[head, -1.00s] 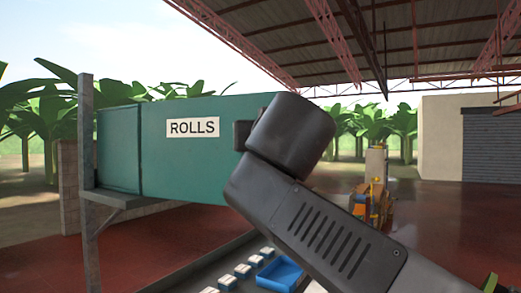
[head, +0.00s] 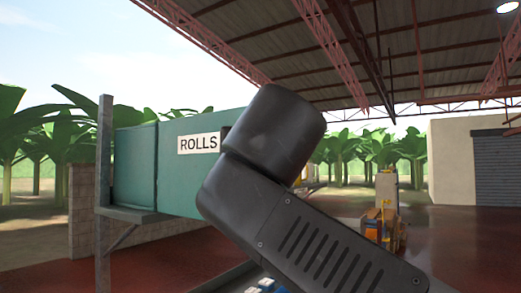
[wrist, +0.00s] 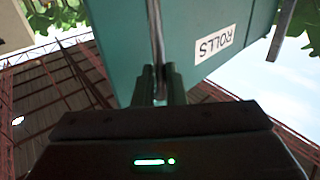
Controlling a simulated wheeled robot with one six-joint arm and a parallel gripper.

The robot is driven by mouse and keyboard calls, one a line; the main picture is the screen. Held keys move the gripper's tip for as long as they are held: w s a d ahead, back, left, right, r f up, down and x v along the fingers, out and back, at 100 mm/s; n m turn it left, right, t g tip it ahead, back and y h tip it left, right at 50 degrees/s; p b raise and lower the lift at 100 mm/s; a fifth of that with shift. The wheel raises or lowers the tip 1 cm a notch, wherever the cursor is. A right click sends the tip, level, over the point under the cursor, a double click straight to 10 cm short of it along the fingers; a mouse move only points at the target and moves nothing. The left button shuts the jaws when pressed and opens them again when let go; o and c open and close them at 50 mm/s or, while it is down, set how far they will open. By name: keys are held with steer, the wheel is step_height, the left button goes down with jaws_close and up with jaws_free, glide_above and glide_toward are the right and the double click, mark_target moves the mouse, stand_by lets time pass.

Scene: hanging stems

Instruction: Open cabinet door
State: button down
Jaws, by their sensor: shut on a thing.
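The teal cabinet (head: 172,160) with a white ROLLS label (head: 198,143) is mounted beside a grey post at left in the head view. My arm covers its right part and hides my gripper there. In the wrist view the picture is turned over, and the cabinet (wrist: 228,55) fills the upper middle with its label (wrist: 215,44) at right.
A grey post (head: 104,190) and bracket shelf (head: 135,214) stand at the cabinet's left. A block wall (head: 82,215) is behind. Orange equipment (head: 380,222) stands at right, before a pale building (head: 450,165). Blue items (head: 270,286) show low under my arm. Red floor is open at right.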

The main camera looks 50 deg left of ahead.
steer(key=shift+s+a+r, duration=0.1)
steer(key=shift+r, duration=0.05)
steer(key=c, duration=1.8)
jaws_free()
steer(key=shift+a, duration=0.15)
steer(key=o, duration=0.3)
steer(key=shift+s+a+f, duration=0.15)
steer(key=shift+a+f, duration=0.05)
steer(key=shift+a, duration=0.15)
steer(key=b+v, duration=0.2)
steer(key=v, duration=1.2)
steer(key=shift+w+d+b, duration=0.2)
steer(key=shift+b, duration=0.15)
steer(key=shift+a+r, duration=0.1)
steer(key=shift+p+x, duration=1.2)
steer(key=shift+x, duration=5.2)
